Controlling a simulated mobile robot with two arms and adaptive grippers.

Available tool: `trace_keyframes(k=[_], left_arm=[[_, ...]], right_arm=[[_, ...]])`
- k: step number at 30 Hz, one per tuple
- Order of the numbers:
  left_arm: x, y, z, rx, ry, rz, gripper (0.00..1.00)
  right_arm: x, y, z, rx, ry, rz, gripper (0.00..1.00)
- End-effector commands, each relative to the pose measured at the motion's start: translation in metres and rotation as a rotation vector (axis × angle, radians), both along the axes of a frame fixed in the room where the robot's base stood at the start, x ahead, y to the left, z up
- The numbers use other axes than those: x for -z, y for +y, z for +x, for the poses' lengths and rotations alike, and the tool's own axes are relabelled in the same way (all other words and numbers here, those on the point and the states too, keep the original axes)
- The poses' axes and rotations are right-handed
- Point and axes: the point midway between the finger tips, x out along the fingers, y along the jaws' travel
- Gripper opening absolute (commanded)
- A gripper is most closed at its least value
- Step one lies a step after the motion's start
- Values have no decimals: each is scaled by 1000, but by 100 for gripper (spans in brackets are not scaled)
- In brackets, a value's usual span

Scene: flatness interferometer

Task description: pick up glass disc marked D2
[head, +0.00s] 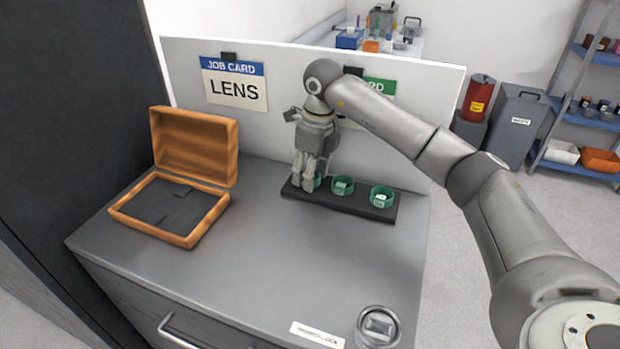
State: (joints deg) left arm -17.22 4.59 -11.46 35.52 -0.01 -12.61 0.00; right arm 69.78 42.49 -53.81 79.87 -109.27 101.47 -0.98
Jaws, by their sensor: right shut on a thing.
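A black rack (358,209) on the grey cabinet top holds three round green-rimmed discs in a row. The middle disc (342,187) and the right disc (382,197) show pale labels, too small to read. The left disc (318,182) is mostly hidden behind my right gripper (307,187), which points down at the rack's left end and is shut on this disc. The disc still appears at rack level; whether it is clear of its seat cannot be told. Which disc is D2 cannot be read. My left gripper is not in view.
An open wooden case (216,213) with a dark lining stands at the left. A job card reading LENS (235,88) hangs on the white back panel (420,130); a green card is partly behind my arm. A round glass-like object (378,328) sits at the front edge. The middle is clear.

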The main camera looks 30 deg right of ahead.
Motion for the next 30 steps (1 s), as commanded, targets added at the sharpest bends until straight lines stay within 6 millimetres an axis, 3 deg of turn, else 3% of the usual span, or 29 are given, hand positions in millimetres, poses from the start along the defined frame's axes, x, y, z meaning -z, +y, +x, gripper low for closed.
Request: trace_keyframes(k=[11, 19, 30], left_arm=[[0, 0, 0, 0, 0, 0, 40], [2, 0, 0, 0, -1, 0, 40], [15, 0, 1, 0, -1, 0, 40]], right_arm=[[-3, 0, 0, 0, -2, 0, 19], [-33, 0, 1, 0, -5, 1, 19], [-94, 0, -61, -2, -4, -1, 19]])
